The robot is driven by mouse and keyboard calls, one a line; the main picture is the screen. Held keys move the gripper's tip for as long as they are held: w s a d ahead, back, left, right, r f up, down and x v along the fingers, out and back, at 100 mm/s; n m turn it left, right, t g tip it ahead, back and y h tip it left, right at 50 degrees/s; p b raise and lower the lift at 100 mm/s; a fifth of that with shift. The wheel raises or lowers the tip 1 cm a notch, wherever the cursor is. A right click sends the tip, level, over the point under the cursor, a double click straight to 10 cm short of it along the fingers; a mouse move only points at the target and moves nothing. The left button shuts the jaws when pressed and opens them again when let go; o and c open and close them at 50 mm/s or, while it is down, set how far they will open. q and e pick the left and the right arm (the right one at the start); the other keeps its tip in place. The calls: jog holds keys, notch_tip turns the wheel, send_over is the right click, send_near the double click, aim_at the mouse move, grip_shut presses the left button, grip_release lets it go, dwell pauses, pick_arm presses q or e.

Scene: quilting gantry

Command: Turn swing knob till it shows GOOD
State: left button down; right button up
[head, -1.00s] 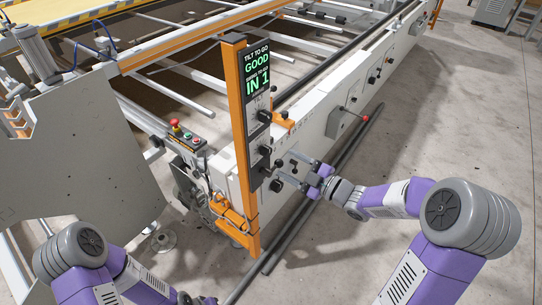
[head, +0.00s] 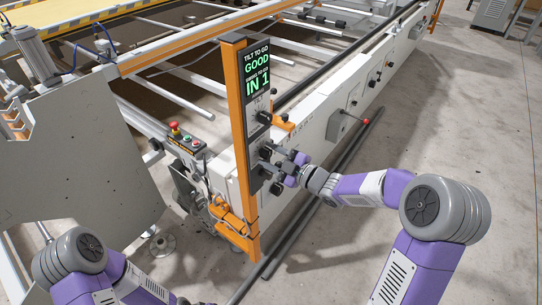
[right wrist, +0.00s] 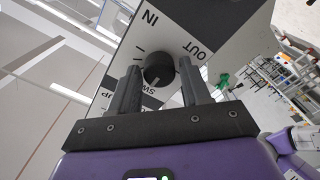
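The display (head: 257,73) on the orange post reads GOOD under TILT TO GO and IN 1 under the line for swing. The swing knob (right wrist: 158,68) is round and black, on a plate with IN, OUT and a partly hidden SW label. My right gripper (head: 274,158) is at the lower part of the panel. In the right wrist view its two fingers (right wrist: 158,80) stand apart on either side of the knob, with narrow gaps showing. In the head view the gripper hides the knob. My left gripper (head: 196,300) is barely visible at the bottom edge, its fingers unclear.
Another black knob (head: 264,117) sits higher on the panel, and a dark part (head: 276,187) lies just below my right gripper. A button box with a red stop button (head: 174,126) is left of the post (head: 240,150). The floor on the right is clear.

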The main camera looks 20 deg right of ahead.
jog(key=c, duration=0.7)
jog(key=shift+c, duration=0.2)
jog(key=shift+m, duration=0.3)
jog(key=m+p, duration=0.2)
jog(key=m, duration=0.1)
jog(key=shift+r, duration=0.1)
jog(key=shift+m+p, duration=0.8)
jog(key=shift+m, duration=0.3)
jog(key=o, duration=1)
jog(key=shift+o, duration=0.2)
jog(key=shift+d, duration=0.1)
